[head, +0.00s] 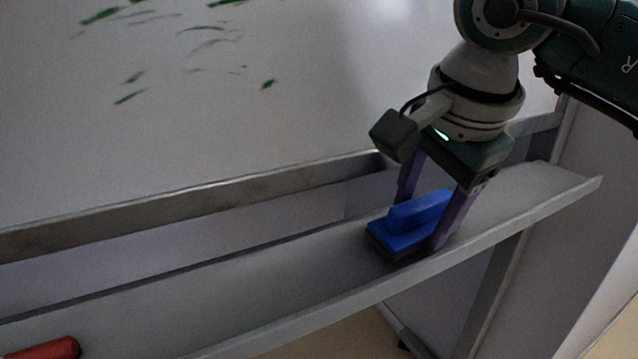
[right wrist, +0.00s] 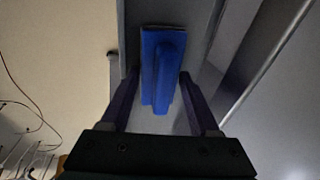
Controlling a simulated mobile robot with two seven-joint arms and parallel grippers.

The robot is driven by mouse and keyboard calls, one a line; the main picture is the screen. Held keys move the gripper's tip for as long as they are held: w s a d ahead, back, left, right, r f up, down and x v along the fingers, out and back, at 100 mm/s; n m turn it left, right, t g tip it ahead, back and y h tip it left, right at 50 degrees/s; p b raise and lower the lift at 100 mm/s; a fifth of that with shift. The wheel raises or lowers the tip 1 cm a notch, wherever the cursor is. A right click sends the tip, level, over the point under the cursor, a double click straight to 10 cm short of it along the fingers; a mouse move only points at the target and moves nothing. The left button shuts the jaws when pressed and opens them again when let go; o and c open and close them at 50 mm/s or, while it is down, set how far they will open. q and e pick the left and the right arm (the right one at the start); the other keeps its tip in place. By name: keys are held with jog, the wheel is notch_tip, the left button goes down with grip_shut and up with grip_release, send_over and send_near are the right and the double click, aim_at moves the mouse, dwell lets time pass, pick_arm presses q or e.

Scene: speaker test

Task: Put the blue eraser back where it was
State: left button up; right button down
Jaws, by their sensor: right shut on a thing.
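The blue eraser (head: 408,222) has a blue raised grip on top and a dark underside. It is at the right part of the grey tray (head: 300,285) below the whiteboard, on the tray or just above it; I cannot tell which. My right gripper (head: 422,218) comes down from above, with its purple fingers on either side of the eraser, shut on it. In the right wrist view the eraser (right wrist: 163,60) lies lengthwise between the two fingers. My left gripper is out of view.
The whiteboard (head: 200,130) behind the tray has several green marks and grey smudges. A red object (head: 45,350), partly cut off, lies at the tray's left end. The tray has a raised front lip. The stretch between the red object and the eraser is clear.

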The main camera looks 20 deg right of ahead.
jog(key=shift+f, duration=0.15)
jog(key=shift+c, duration=2.2)
grip_release()
jog(key=o, duration=0.4)
jog(key=shift+w, duration=0.1)
